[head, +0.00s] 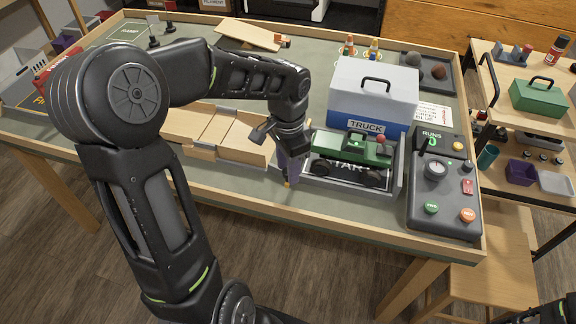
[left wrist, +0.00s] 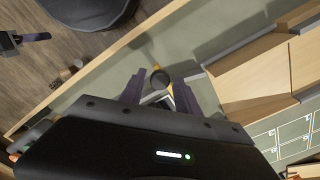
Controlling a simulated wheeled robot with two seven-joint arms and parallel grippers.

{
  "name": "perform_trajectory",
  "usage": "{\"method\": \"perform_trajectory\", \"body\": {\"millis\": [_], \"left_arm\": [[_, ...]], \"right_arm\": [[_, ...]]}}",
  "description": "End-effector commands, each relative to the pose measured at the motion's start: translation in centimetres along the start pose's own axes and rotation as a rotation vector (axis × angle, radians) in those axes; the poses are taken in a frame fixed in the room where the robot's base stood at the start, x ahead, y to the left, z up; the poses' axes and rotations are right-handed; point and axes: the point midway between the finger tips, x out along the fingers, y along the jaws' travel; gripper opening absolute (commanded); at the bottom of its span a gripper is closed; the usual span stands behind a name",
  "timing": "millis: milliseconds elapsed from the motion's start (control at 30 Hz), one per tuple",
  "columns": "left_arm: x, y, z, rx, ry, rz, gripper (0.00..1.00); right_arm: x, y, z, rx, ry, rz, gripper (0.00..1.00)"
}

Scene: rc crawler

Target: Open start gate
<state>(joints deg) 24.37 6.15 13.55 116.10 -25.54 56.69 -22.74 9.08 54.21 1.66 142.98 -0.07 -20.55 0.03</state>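A green truck (head: 350,151) with black wheels stands in a grey start bay (head: 398,188) marked with white lettering. My left gripper (head: 290,180) points down at the bay's left end, beside the wooden track, and hides most of that end. In the left wrist view its two purple fingers (left wrist: 158,93) are apart. A round black knob (left wrist: 159,79) with yellow parts lies between or just beyond the fingertips; I cannot tell whether they touch it. A light grey edge shows beside it. The gate panel cannot be made out clearly.
A wooden track (head: 218,131) lies left of the bay. A blue-and-white TRUCK box (head: 372,92) stands behind it. A control panel (head: 439,195) with green and orange buttons is at the right. The table's front strip (head: 215,182) is clear.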

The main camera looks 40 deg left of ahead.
Motion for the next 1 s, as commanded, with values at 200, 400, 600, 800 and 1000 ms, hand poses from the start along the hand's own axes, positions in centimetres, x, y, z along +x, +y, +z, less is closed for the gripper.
{"method": "perform_trajectory", "body": {"millis": [200, 400, 600, 800, 1000], "left_arm": [[-0.02, -0.01, 0.00, 0.000, 0.000, 0.000, 0.20], [-0.03, -0.01, -0.01, 0.000, 0.000, 0.000, 0.04], [-0.03, -0.01, -0.01, 0.000, 0.000, 0.000, 0.00], [-0.04, -0.01, -0.01, 0.000, 0.000, 0.000, 0.00], [-0.04, -0.02, -0.01, 0.000, 0.000, -0.001, 0.00]], "right_arm": [[0.00, 0.00, 0.00, 0.000, 0.000, 0.000, 0.00], [0.00, 0.00, 0.00, 0.000, 0.000, 0.000, 0.00], [0.00, 0.00, 0.00, 0.000, 0.000, 0.000, 0.00], [0.00, 0.00, 0.00, 0.000, 0.000, 0.000, 0.00], [0.00, 0.00, 0.00, 0.000, 0.000, 0.000, 0.00]]}}
